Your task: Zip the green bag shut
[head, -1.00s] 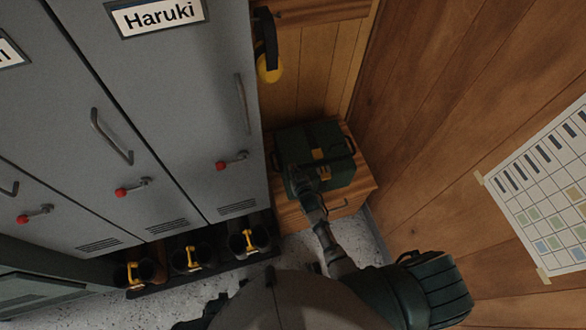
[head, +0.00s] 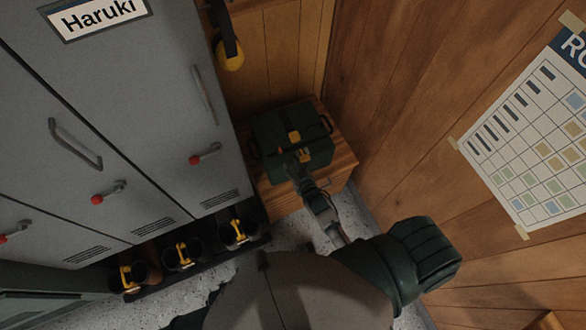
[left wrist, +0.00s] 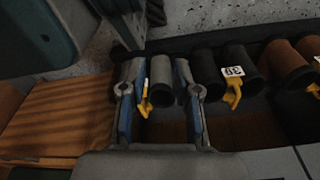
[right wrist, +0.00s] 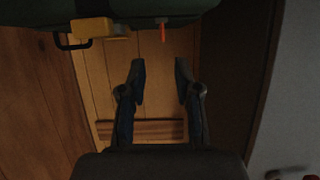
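The green bag (head: 265,133) sits on a wooden chest in the corner, with yellow patches and dark handles. It fills the top edge of the right wrist view (right wrist: 200,8), where a small orange tab (right wrist: 163,33) hangs at its edge. My right gripper (right wrist: 160,70) is open and empty, its fingers apart and short of the tab. In the head view the right gripper (head: 291,168) is at the bag's near side and covers part of it. My left gripper (left wrist: 158,70) is open and empty above the boots; I cannot make it out in the head view.
The wooden chest (head: 335,175) stands between grey lockers (head: 150,130) and a plank wall (head: 390,110). Boots (head: 183,255) with yellow tags stand on a dark rack under the lockers. Yellow ear defenders (head: 230,55) hang above the bag. A chart (head: 530,150) is on the wall.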

